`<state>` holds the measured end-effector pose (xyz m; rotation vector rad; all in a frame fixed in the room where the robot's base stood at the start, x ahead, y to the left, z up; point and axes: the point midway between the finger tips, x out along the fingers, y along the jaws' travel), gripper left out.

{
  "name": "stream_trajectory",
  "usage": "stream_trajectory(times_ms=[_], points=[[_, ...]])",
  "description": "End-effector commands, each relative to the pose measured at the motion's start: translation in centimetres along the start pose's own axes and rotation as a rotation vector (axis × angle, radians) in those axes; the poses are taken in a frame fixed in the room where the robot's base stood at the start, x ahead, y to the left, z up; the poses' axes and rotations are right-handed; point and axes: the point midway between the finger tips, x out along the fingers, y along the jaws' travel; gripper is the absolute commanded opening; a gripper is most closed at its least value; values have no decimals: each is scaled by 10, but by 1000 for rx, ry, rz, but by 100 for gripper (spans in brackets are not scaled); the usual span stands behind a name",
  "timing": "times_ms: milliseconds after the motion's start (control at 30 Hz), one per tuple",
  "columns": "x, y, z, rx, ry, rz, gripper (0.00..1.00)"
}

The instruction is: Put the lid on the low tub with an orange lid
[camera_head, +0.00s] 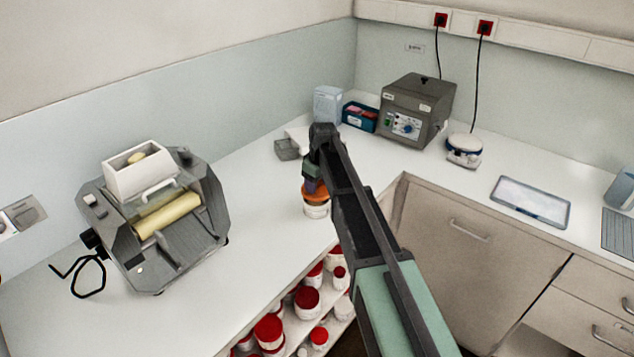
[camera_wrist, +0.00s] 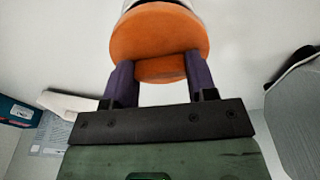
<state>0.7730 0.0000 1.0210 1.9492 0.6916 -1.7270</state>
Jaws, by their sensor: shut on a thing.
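The orange lid (camera_head: 314,192) is in my gripper (camera_head: 313,184), near the middle of the head view. In the wrist view, the purple fingers of my gripper (camera_wrist: 159,70) are shut on a narrower orange part of the lid (camera_wrist: 158,35). The low white tub (camera_head: 316,210) stands on the bench directly below the lid. A sliver of the tub's white shows beyond the lid in the wrist view (camera_wrist: 150,3). The lid lies over the tub's top; I cannot tell whether it is seated or slightly above. My arm hides the area right of the tub.
A grey mill with a yellow roller (camera_head: 160,215) stands on the bench at left. A grey control box (camera_head: 418,110), a blue box (camera_head: 360,116) and a small white device (camera_head: 464,150) stand behind. Red-lidded jars (camera_head: 306,300) fill the shelf below. Bench left of the tub is clear.

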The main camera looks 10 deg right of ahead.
Motion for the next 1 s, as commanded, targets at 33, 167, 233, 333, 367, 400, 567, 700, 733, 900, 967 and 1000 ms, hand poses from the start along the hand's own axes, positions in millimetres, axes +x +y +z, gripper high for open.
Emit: stream_trajectory(times_ms=[33, 167, 233, 333, 367, 400, 567, 700, 733, 900, 967, 1000], points=[[12, 0, 2, 0, 0, 0, 30], [20, 0, 2, 0, 0, 0, 30], [21, 0, 3, 0, 0, 0, 30], [20, 0, 2, 0, 0, 0, 30], [20, 0, 2, 0, 0, 0, 30], [20, 0, 2, 0, 0, 0, 30], [20, 0, 3, 0, 0, 0, 30], [21, 0, 3, 0, 0, 0, 30], [21, 0, 3, 0, 0, 0, 30], [21, 0, 3, 0, 0, 0, 30], [21, 0, 3, 0, 0, 0, 30], [21, 0, 3, 0, 0, 0, 30]])
